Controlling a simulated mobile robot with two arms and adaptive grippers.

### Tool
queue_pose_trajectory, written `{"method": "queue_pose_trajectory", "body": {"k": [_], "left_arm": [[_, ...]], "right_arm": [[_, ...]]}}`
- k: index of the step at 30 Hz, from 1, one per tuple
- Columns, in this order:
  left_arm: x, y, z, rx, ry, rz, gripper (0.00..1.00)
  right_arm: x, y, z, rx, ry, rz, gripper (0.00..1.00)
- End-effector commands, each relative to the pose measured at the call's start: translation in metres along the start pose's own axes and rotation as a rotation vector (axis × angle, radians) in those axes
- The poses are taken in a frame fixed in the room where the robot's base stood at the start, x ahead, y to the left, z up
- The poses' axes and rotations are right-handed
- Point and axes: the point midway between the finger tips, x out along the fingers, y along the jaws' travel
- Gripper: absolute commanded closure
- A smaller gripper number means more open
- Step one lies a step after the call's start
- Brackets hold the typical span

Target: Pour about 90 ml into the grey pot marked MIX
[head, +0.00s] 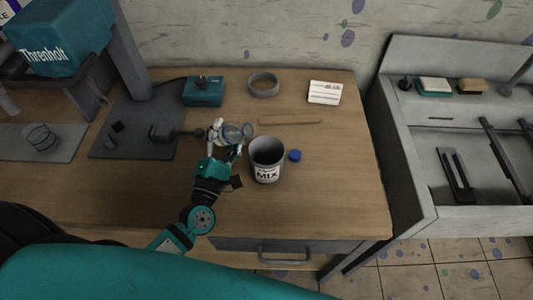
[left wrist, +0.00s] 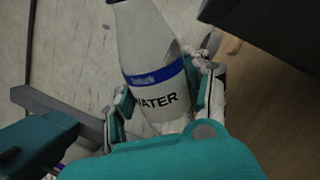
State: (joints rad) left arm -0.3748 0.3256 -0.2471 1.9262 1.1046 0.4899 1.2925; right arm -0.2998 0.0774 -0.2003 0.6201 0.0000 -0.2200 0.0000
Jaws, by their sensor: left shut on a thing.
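The grey pot marked MIX (head: 264,174) stands upright on the wooden workbench, its open mouth facing up. Its inside is dark, and I cannot tell what it holds. My left gripper (head: 226,142) is just left of the pot and shut on a bottle (head: 231,132). In the left wrist view the white bottle (left wrist: 155,60) has a blue band and the word WATER, with the gripper's fingers (left wrist: 163,92) on both its sides. Its mouth is outside that view. I see no stream of liquid. A blue cap (head: 295,155) lies right of the pot. My right gripper is not in view.
On the workbench (head: 340,190), a teal box (head: 203,91), a grey ring (head: 263,84), a white card (head: 324,92) and a thin stick (head: 290,121) lie behind the pot. A teal machine (head: 60,35) stands at left. Bare wood lies right of the pot.

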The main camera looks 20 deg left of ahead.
Motion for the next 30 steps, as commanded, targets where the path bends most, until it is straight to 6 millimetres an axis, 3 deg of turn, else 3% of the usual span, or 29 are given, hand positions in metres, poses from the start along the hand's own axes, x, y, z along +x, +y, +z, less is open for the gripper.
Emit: {"method": "queue_pose_trajectory", "body": {"k": [1,12,30], "left_arm": [[-0.002,-0.006,-0.006,0.027,-0.008,0.001,0.87],[0.004,0.016,0.0,0.302,-0.081,0.002,0.87],[0.005,0.019,0.015,0.444,-0.119,0.002,0.87]], "right_arm": [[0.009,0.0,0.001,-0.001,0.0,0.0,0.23],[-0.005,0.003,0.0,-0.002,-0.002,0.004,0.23],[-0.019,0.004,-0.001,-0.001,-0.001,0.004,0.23]]}}
